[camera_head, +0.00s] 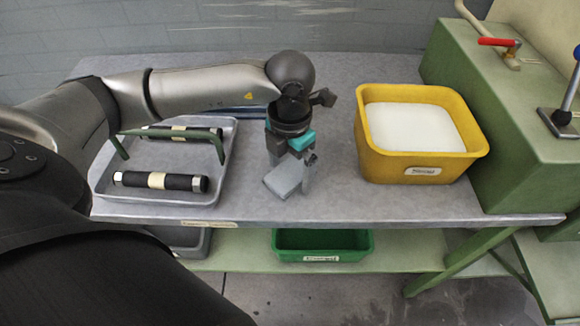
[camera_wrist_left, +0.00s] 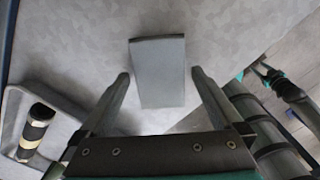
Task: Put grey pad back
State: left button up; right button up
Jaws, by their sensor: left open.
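The grey pad (camera_head: 283,178) is a flat light-grey block lying on the grey table top, near the middle of its front part. My left gripper (camera_head: 293,180) is over it, pointing down. In the left wrist view the pad (camera_wrist_left: 160,75) lies between the two spread fingers of the left gripper (camera_wrist_left: 160,77), with a gap on each side. The left gripper is open and holds nothing. Dark and teal parts at the right of the left wrist view (camera_wrist_left: 268,75) look like my right gripper; its jaws cannot be made out.
A metal tray (camera_head: 150,203) at the left holds black rollers (camera_head: 160,181) and has a green handle. A yellow bin (camera_head: 420,150) with white contents stands right of the gripper. A green machine (camera_head: 480,120) borders the table's right. A green bin (camera_head: 290,253) sits on the lower shelf.

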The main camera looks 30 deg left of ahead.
aim_at(291, 173)
jog(key=shift+r, duration=0.1)
pick_arm(q)
jog(key=shift+r, duration=0.3)
notch_tip(291, 173, up, 12)
jog(key=p, duration=0.2)
jog(key=shift+f, duration=0.15)
pick_arm(e)
jog(key=shift+s+a+r, duration=0.2)
jog(key=shift+a+r, duration=0.1)
jog(key=shift+r, duration=0.3)
jog(key=shift+s+a+r, duration=0.15)
jog(key=shift+a+r, duration=0.15)
jog(key=shift+r, duration=0.25)
jog(key=shift+d, duration=0.15)
